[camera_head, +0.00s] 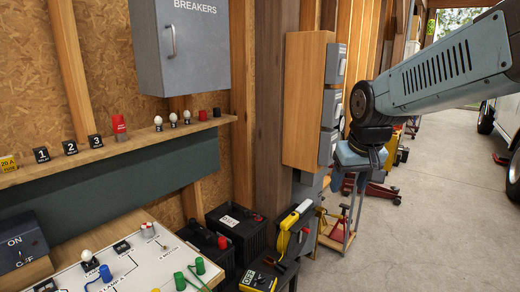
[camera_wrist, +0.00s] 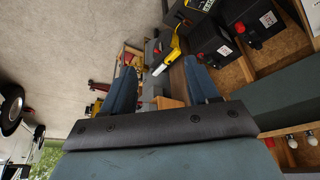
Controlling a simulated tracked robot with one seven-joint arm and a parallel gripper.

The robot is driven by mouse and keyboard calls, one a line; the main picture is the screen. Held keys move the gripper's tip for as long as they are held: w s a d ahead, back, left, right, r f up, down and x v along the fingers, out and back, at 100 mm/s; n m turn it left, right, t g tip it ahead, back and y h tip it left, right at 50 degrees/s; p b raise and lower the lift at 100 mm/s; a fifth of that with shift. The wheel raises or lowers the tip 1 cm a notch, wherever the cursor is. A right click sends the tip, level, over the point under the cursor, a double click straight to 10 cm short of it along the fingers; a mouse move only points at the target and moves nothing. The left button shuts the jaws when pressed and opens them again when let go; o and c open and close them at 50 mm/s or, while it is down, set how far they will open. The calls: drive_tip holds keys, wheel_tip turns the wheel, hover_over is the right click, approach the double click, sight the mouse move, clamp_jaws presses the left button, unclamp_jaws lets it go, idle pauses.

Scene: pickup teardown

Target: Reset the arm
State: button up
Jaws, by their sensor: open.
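My arm (camera_head: 440,72) reaches in from the right in the head view, grey-blue with a dark wrist joint. Its end hangs in front of the wooden cabinet's right side, above the concrete floor. In the wrist view my gripper (camera_wrist: 160,68) shows as two blue fingers spread wide apart. Nothing is held between them; a yellow tool and the floor area show beyond the gap. In the head view the fingers are small and partly hidden by the wrist.
A workbench board (camera_head: 125,270) with plugs and bulbs stands at lower left. A shelf (camera_head: 70,165) with bulbs and fuses runs along the wall below a grey breaker box (camera_head: 190,48). Black batteries (camera_head: 236,228) stand beside the board. Concrete floor (camera_head: 440,230) is clear at right, with a vehicle beyond.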

drive_tip(key=s+d+r+m+t, duration=0.1)
drive_tip(key=s+d+r, duration=0.1)
drive_tip(key=s, duration=1)
drive_tip(key=shift+d, duration=0.5)
drive_tip(key=shift+r, duration=0.1)
